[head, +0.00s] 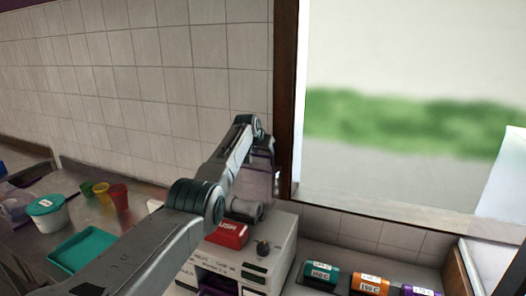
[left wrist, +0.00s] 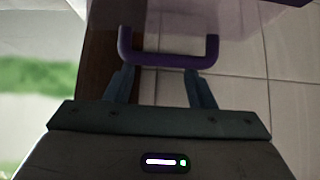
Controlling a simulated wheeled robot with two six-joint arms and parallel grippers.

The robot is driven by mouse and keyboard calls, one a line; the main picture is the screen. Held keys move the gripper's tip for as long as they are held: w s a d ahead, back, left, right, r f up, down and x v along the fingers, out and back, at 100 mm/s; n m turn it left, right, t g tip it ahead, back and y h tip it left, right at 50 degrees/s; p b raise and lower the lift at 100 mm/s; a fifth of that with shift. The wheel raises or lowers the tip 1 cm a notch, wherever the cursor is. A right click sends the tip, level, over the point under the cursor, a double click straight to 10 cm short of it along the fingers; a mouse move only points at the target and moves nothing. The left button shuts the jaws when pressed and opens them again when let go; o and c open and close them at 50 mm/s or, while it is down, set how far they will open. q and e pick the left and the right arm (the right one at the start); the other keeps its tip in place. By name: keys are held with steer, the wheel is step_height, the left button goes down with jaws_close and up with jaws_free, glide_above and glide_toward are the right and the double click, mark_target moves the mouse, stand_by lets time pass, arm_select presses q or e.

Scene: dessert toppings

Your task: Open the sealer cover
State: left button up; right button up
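The sealer (head: 284,256) is a pale boxy machine at the lower middle of the head view, with a red block and a dark knob on top. A purplish panel, apparently its cover (head: 256,180), stands raised behind my arm and is partly hidden. A purple U-shaped handle (left wrist: 168,60) crosses the upper middle of the left wrist view. My left gripper (left wrist: 160,76) is open, its two fingers apart with their tips close to the handle bar; I cannot tell whether they touch it. In the head view this gripper (head: 262,148) is at the panel's top. My right gripper is not in view.
A metal counter at left holds a teal tray (head: 82,250), a white tub with teal lid (head: 45,208) and several coloured cups (head: 118,196). Labelled teal (head: 320,274), orange (head: 369,284) and purple blocks stand right of the sealer. A tiled wall and window frame (head: 285,95) are close behind.

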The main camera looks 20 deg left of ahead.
arm_select(q)
steer(key=o, duration=1)
steer(key=shift+s+f, duration=0.1)
steer(key=shift+f, duration=0.3)
steer(key=shift+a+f, duration=0.1)
steer(key=shift+a, duration=0.45)
steer(key=shift+s+d+r+b, duration=0.25)
steer(key=shift+s+r+b, duration=0.05)
steer(key=shift+r+b, duration=0.2)
steer(key=shift+s+r+b, duration=0.4)
steer(key=shift+s+b, duration=0.05)
steer(key=shift+s, duration=0.05)
steer(key=b+v, duration=0.4)
steer(key=v, duration=0.4)
steer(key=shift+r, duration=0.2)
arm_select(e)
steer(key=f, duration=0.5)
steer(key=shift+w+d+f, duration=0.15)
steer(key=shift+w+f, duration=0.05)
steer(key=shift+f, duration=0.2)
arm_select(q)
steer(key=shift+s+f, duration=0.1)
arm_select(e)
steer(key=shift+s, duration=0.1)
